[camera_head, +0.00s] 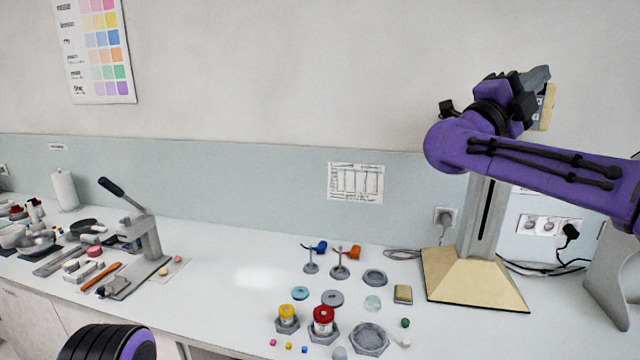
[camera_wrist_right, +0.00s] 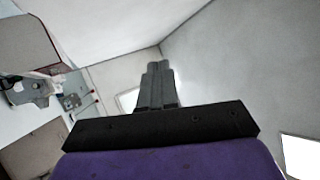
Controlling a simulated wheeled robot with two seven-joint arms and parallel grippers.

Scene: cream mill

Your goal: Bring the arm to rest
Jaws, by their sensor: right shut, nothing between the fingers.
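My right arm reaches in from the right edge in the head view, raised high above the bench. My right gripper (camera_head: 537,78) is up against the wall background, above the stand with the beige base. In the right wrist view the fingers of this gripper (camera_wrist_right: 158,70) are together, with nothing between them. They point toward bare wall and are clear of any object. A black and purple part of my own body shows at the bottom left of the head view. My left gripper is not visible.
A white bench (camera_head: 220,290) runs along the wall. A lever press (camera_head: 145,235) stands at left. Small jars, hex nuts and discs (camera_head: 373,277) lie mid-bench. A grey column on a beige base (camera_head: 470,283) stands below my right arm. Bare bench lies between press and jars.

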